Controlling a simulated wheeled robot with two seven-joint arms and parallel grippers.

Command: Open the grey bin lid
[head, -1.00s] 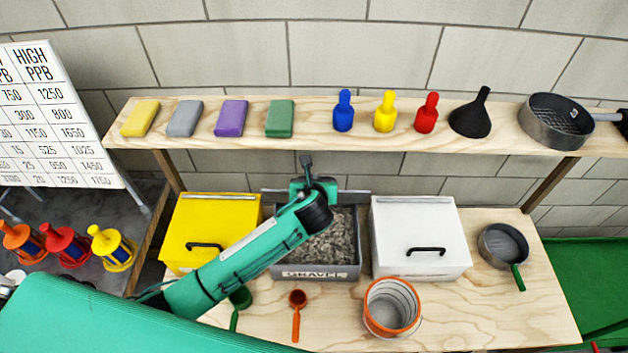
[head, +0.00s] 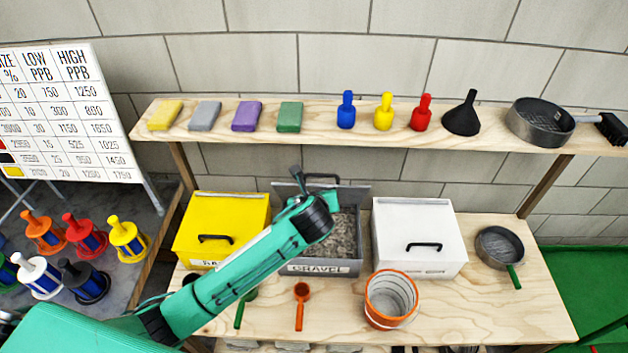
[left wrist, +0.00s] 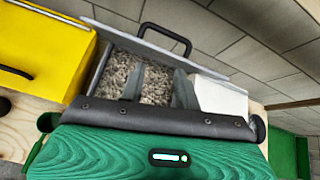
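The grey bin (head: 325,268), labelled GRAVEL, stands between the yellow and white bins. Its lid (head: 352,192) is raised and tilted up at the back, with the black handle (head: 322,178) at its top edge. Gravel (head: 345,236) shows inside. In the left wrist view the raised lid (left wrist: 150,50) and its handle (left wrist: 166,36) lie beyond my left gripper (left wrist: 158,82). Its two fingers are apart with nothing between them, seen against the gravel. My right gripper is not in view.
A yellow bin (head: 222,215) and a white bin (head: 418,225) flank the grey one, both shut. An orange-rimmed bucket (head: 388,302), an orange scoop (head: 300,310) and a green scoop (head: 241,312) are in front. A loaded shelf (head: 335,128) runs above.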

